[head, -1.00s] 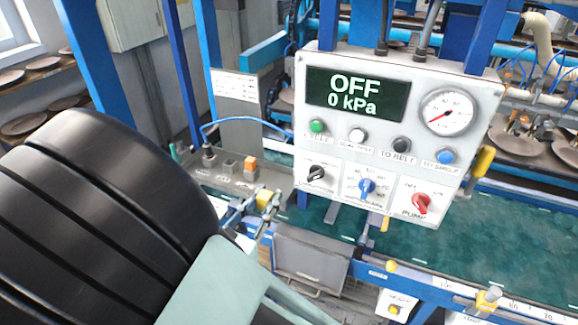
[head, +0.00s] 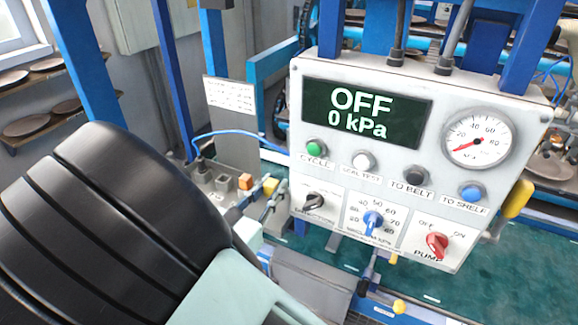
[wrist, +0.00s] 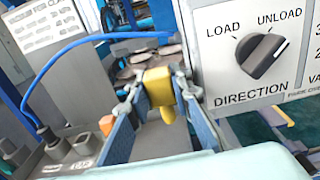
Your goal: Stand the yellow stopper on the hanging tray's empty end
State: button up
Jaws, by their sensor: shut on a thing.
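My gripper (wrist: 159,96) is shut on the yellow stopper (wrist: 160,84), which sits between the two fingertips with a narrower yellow part pointing down. In the head view the stopper (head: 270,187) shows small beside the control panel, partly hidden by my gripper (head: 266,193). The grey hanging tray (head: 206,197) is left of the panel, carrying a dark plug, grey blocks and an orange block (head: 245,181). In the wrist view the orange block (wrist: 107,124) is just left of my left finger. The tray's near side is partly hidden by my arm.
The white control panel (head: 395,150) stands close to the right of my gripper, its direction knob (wrist: 264,55) facing me. A blue hose (head: 240,133) arches over the tray. A paper notice (head: 230,105) is behind it. The green belt (head: 480,215) runs below.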

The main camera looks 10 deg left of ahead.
jog(key=w+f+b, duration=0.4)
jog(key=w, duration=0.1)
jog(key=w+a+f+b, duration=0.1)
jog(key=w+f+b, duration=0.1)
jog(key=shift+w+f, duration=0.25)
jog(key=shift+f, duration=0.1)
jog(key=shift+w+f+b, duration=0.3)
jog(key=shift+f+b, duration=0.1)
jog(key=shift+b, duration=0.25)
jog(key=shift+w+a+f+b, duration=0.1)
jog(key=shift+f+b, duration=1.2)
jog(key=shift+f, duration=0.2)
jog(key=shift+f, duration=0.1)
jog(key=o, duration=1)
